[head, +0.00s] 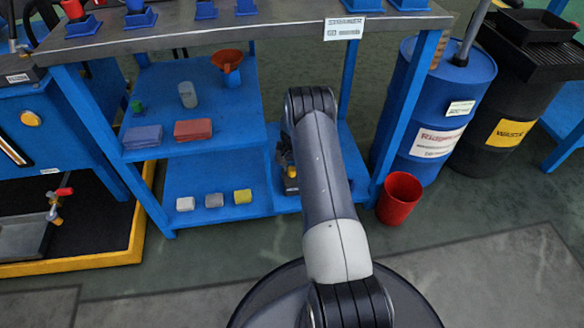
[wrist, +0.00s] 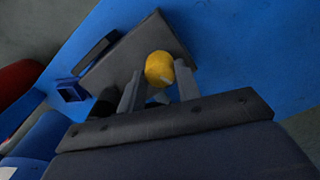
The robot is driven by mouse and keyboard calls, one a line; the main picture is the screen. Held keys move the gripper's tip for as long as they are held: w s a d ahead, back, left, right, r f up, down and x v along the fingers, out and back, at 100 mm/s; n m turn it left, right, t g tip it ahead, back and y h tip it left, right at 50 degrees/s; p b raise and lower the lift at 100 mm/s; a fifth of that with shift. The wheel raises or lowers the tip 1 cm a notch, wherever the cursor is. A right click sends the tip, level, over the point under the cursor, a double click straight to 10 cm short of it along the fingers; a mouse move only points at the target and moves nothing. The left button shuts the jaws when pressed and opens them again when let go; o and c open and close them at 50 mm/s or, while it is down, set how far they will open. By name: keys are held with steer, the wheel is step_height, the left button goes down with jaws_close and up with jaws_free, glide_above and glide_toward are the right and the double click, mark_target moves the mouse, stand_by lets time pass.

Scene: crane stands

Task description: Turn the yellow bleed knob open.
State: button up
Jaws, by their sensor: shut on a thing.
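The yellow bleed knob (wrist: 160,66) is round, with a small pale mark on its lower edge. In the wrist view it sits between the two grey fingers of my gripper (wrist: 158,80), which is shut on it. A dark grey block or plate (wrist: 130,50) lies behind the knob against a blue surface. In the head view my arm hides most of this spot, and only a small dark and yellow part shows left of the arm, under the bench.
The blue bench (head: 270,32) has shelves with folded cloths (head: 193,130), a bottle (head: 187,94) and an orange funnel (head: 228,66). A red bucket (head: 400,197) and a blue drum (head: 440,110) stand to the right. The front floor is clear.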

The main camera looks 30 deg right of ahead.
mark_target(292, 169)
steer(key=shift+n, duration=1.1)
steer(key=o, duration=1)
step_height(292, 169, up, 11)
steer(key=p, duration=0.4)
steer(key=shift+f, duration=0.1)
